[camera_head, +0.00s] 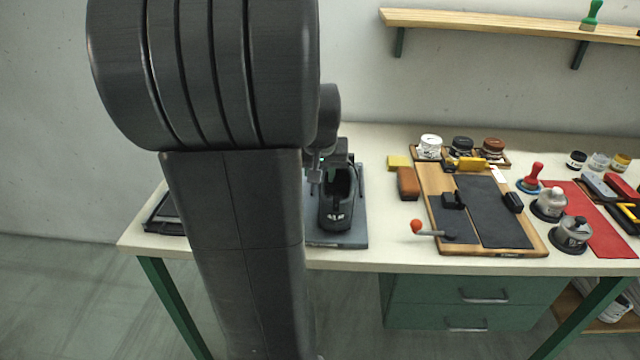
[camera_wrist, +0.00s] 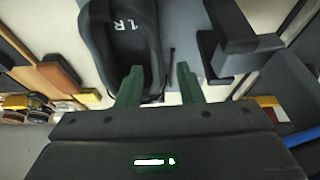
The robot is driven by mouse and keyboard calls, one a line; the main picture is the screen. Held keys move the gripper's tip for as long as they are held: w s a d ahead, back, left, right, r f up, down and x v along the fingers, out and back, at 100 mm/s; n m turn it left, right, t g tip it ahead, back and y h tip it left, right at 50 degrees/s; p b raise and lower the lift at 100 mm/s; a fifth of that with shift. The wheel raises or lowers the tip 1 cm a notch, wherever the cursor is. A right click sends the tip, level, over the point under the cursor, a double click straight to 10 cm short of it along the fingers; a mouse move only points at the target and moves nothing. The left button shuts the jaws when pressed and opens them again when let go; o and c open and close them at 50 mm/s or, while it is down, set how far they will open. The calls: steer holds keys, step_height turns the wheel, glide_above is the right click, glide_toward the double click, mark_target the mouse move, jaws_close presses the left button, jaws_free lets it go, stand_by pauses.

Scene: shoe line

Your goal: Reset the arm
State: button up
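My gripper (camera_wrist: 160,78) shows two green fingers in the wrist view. They stand well apart with nothing clamped between them. A black shoe (camera_wrist: 122,42) with white markings lies beyond the fingers, and the left finger overlaps its outline. I cannot tell whether they touch. In the head view the shoe (camera_head: 335,212) sits on a grey board (camera_head: 352,236) on the bench. My arm (camera_head: 235,200) fills the left and middle of that view and hides part of the bench. My gripper is just above and behind the shoe there, mostly hidden.
A wooden board (camera_head: 433,185) with dark pads lies to the right of the shoe. A red-knobbed lever (camera_head: 417,227) sticks out from it. Jars (camera_head: 430,143), a brown block (camera_head: 407,183) and metal pots (camera_head: 571,236) stand around it. A shelf (camera_head: 480,22) hangs on the wall.

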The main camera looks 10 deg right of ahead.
steer(key=v, duration=0.6)
steer(key=shift+f, duration=0.2)
steer(key=x, duration=1.3)
steer(key=shift+w+f, duration=0.2)
steer(key=shift+f, duration=0.1)
steer(key=shift+r, duration=0.25)
steer(key=shift+s+b, duration=0.1)
steer(key=shift+b, duration=0.2)
